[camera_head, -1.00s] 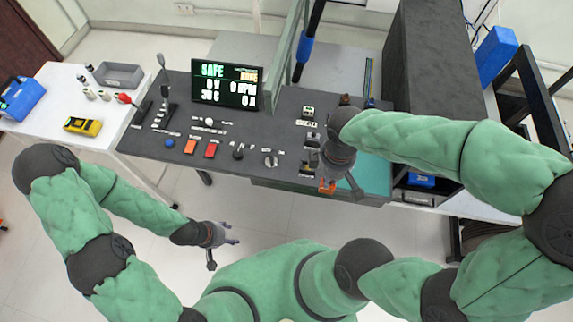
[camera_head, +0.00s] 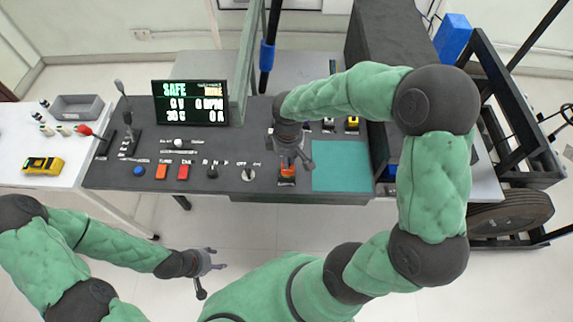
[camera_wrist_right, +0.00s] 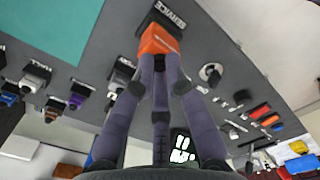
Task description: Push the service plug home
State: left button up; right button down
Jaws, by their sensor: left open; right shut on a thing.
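The orange service plug (camera_head: 288,172) is at the front of the dark console, left of the teal mat. My right gripper (camera_head: 289,160) is shut on it from above. In the right wrist view the orange plug (camera_wrist_right: 158,40) sits between the fingertips, against a black socket (camera_wrist_right: 158,18) beside the "SERVICE" label (camera_wrist_right: 172,15). The plug lines up with the socket; how deep it sits cannot be told, as the fingers and plug hide the join. My left gripper (camera_head: 213,260) is open and empty in front of the console, over the floor.
A teal mat (camera_head: 342,182) lies right of the plug. A knob (camera_head: 248,174), red and orange switches (camera_head: 183,172) and a lever (camera_head: 127,118) stand to the left. The display (camera_head: 190,102) reads SAFE. Several coloured connectors (camera_wrist_right: 55,100) sit on the console behind the plug.

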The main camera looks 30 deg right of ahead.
jog(key=shift+w+f, duration=0.25)
jog(key=shift+f, duration=0.15)
notch_tip(320, 180, down, 3)
jog(key=shift+f+b, duration=0.1)
jog(key=shift+b, duration=0.5)
jog(key=shift+s+a+f, duration=0.15)
jog(key=shift+s+a, duration=0.05)
jog(key=shift+s, duration=0.1)
jog(key=c, duration=1.3)
grip_release()
jog(key=shift+f, duration=0.1)
jog(key=shift+o, duration=0.2)
jog(key=shift+f, duration=0.1)
jog(key=shift+w+d, duration=0.1)
jog(key=shift+w, duration=0.1)
jog(key=shift+w+d, duration=0.1)
jog(key=shift+w, duration=0.05)
